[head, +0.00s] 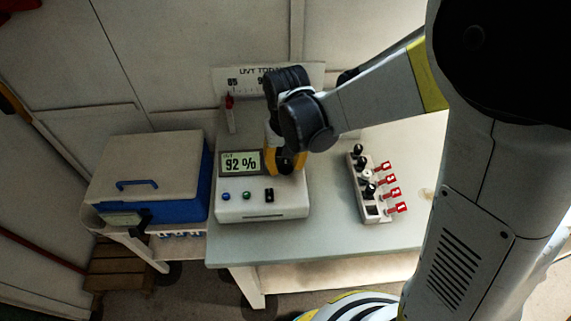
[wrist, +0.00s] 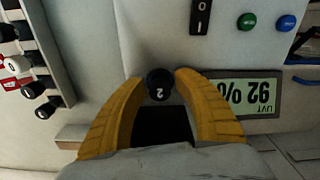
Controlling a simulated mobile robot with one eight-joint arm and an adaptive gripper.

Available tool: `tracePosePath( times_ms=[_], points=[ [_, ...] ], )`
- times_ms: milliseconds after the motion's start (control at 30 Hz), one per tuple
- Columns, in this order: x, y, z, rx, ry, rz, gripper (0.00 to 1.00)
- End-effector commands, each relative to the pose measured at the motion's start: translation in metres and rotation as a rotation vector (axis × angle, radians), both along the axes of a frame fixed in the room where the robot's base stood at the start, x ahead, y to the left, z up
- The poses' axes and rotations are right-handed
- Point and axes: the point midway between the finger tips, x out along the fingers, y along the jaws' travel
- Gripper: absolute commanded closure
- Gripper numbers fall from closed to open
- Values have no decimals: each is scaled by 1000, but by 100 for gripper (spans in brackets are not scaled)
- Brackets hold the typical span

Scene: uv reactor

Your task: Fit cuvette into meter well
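The white meter (head: 262,204) stands on the table, its display reading 92 %. My gripper (head: 286,162) is over the meter's right side, beside the display, in the head view. In the wrist view, a black cuvette cap marked 2 (wrist: 159,84) lies between the tips of my yellow fingers (wrist: 160,78), with a narrow gap on each side. The fingers look open around it. The cuvette's body and the well are hidden under the cap and gripper, so I cannot tell how deep it sits.
A cuvette rack (head: 355,187) with black caps, one white cap and red number tags stands to the right; its front slot looks empty. A blue cooler box (head: 185,193) with a pale lid is at left. A small red-topped item (head: 229,102) stands behind the meter.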

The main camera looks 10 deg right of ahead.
Motion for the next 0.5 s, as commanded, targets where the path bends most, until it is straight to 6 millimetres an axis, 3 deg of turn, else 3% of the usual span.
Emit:
tracePosePath(
  times_ms=[267,367,500],
  points=[
    [0,0,2,0,0,0,60],
    [0,0,12,0,0,0,60],
    [-2,0,39,0,0,0,60]
  ],
)
